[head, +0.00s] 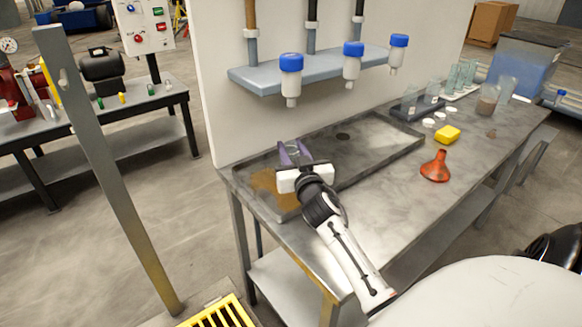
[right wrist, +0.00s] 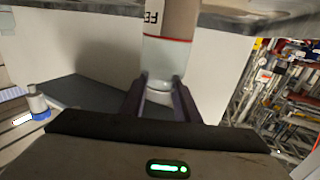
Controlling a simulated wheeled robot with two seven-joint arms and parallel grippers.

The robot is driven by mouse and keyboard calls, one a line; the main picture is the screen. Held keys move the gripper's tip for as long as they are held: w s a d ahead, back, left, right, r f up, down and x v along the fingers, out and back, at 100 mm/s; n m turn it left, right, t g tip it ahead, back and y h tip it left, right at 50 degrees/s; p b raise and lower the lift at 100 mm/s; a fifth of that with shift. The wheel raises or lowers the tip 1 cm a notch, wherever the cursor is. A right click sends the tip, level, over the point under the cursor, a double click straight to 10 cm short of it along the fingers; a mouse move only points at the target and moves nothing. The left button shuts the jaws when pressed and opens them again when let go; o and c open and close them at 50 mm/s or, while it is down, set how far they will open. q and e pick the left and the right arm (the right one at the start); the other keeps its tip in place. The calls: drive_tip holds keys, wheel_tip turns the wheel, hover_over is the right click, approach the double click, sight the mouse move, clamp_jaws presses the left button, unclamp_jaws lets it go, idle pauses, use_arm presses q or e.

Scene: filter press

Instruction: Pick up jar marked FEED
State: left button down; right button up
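The jar marked FEED (right wrist: 165,40) shows in the right wrist view, its label partly cut off to "FE". It has brown contents, a red line and clear glass towards its mouth. My right gripper (head: 294,153) is over the left end of the grey tray in the head view. In the right wrist view its two purple fingers (right wrist: 161,88) flank the clear end of the jar. I cannot tell if they press on it. In the head view the gripper and wrist mostly hide the jar. My left gripper is not in view.
The tray (head: 392,153) has a brown patch at its left end. A shelf (head: 315,70) with blue-capped filters hangs above. An orange funnel (head: 435,166), a yellow sponge (head: 447,134), a brown-filled jar (head: 487,106) and clear vessels stand to the right. A grey post (head: 105,165) stands at left.

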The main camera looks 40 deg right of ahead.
clamp_jaws()
drive_tip(key=shift+s+r, duration=0.1)
drive_tip(key=shift+r, duration=0.1)
drive_tip(key=shift+s+r, duration=0.15)
drive_tip(key=shift+r, duration=0.3)
wheel_tip(320, 180, up, 6)
drive_tip(key=s+a+b, duration=0.1)
drive_tip(key=s+a, duration=0.1)
drive_tip(key=s, duration=1.7)
drive_tip(key=shift+s, duration=0.2)
drive_tip(key=shift+a+f, duration=0.1)
